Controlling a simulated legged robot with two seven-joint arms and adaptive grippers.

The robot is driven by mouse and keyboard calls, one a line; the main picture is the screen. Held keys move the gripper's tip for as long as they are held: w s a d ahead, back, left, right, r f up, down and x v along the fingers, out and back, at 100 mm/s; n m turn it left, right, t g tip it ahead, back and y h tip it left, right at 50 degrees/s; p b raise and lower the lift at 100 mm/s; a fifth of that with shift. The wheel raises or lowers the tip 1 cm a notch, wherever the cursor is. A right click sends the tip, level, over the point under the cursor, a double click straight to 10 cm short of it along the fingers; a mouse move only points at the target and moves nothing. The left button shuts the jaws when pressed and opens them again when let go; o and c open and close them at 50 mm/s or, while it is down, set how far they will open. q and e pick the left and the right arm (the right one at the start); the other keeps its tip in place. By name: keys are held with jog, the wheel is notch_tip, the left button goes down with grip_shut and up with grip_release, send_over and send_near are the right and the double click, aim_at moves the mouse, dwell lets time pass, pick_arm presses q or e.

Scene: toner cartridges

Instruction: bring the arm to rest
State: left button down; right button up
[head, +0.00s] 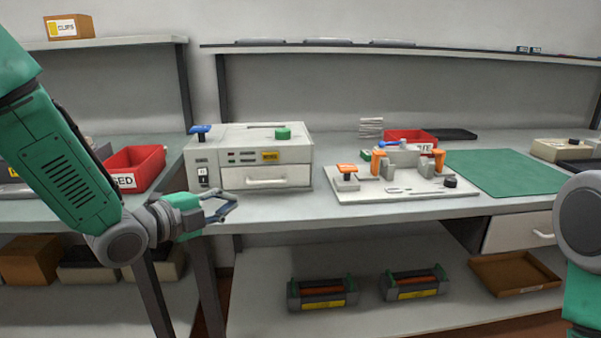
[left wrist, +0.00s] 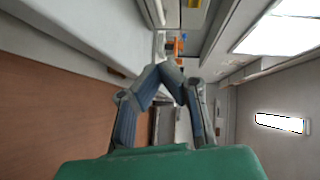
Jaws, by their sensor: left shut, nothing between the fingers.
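My left arm comes in from the left in the head view, and its gripper (head: 229,205) is in front of the workbench's front edge, below and left of the grey machine. The gripper is shut and empty. In the left wrist view its two blue-grey fingers (left wrist: 160,72) meet at the tips with nothing between them. Part of my right arm shows at the right edge of the head view; its gripper is out of the picture.
A grey machine (head: 262,158) with a drawer and a white fixture board (head: 420,190) stand on the bench. A green mat (head: 505,172) lies to the right. A red bin (head: 135,168) is at the left. Two toner cartridges (head: 322,294) (head: 413,284) lie on the lower shelf.

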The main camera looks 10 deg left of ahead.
pick_arm(q)
jog(key=s+a+f+n+g+y+p, duration=0.1)
jog(key=s+f+n+g+y+p, duration=0.15)
jog(key=s+f+n, duration=0.65)
jog(key=s+f+n+g+y+p, duration=0.15)
jog(key=s+f+g, duration=0.3)
jog(key=f, duration=0.75)
jog(key=s+a+f+n+g+y, duration=0.1)
jog(key=s+f+n+g, duration=0.1)
jog(key=s, duration=0.6)
jog(key=s+a+f+n+g+y+p, duration=0.1)
jog(key=s+f+n, duration=0.3)
jog(key=s, duration=0.4)
jog(key=s+a+f+n+g+y, duration=0.1)
jog(key=s+f+n+g, duration=0.2)
jog(key=s, duration=0.5)
jog(key=shift+n+g+y, duration=0.3)
jog(key=shift+n+y, duration=0.1)
jog(key=shift+n, duration=0.45)
jog(key=shift+w, duration=0.1)
